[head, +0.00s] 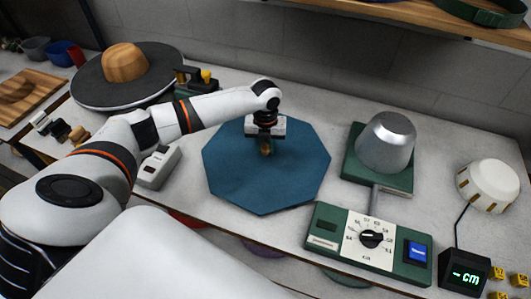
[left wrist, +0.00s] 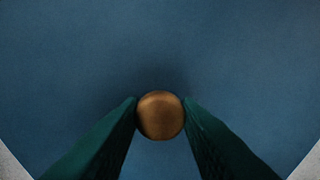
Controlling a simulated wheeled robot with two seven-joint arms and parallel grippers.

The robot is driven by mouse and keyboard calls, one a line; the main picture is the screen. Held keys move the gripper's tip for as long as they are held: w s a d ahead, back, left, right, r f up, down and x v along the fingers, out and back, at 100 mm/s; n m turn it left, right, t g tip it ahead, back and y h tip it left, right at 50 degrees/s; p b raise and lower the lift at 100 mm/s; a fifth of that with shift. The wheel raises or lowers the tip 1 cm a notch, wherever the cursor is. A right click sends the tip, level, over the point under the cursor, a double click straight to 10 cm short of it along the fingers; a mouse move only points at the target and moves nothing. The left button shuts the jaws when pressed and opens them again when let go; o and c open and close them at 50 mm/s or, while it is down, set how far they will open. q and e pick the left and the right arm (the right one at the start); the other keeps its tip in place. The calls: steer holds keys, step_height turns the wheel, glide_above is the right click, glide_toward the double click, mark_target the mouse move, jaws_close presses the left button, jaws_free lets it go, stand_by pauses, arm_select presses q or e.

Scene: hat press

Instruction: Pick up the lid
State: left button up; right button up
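The lid is a flat blue octagonal panel (head: 240,178) with a small round brass-coloured knob (left wrist: 160,115) in its middle. It appears to lie flat on the grey table; I cannot tell any gap under it. My left gripper (head: 266,146) points straight down over the middle of the lid. In the left wrist view its two green fingers (left wrist: 160,104) press against both sides of the knob, with no clear gap. The gripper hides part of the knob in the head view. My right gripper is not in view.
Right of the lid stand a green press with a metal dome (head: 386,142) and a dial panel (head: 352,238). A cream dome (head: 488,186) and a display box (head: 464,270) are further right. A straw-coloured hat form (head: 125,62) sits on a dark disc at the back left. A white device (head: 158,167) lies left of the lid.

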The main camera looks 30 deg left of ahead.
arm_select(q)
jaws_close()
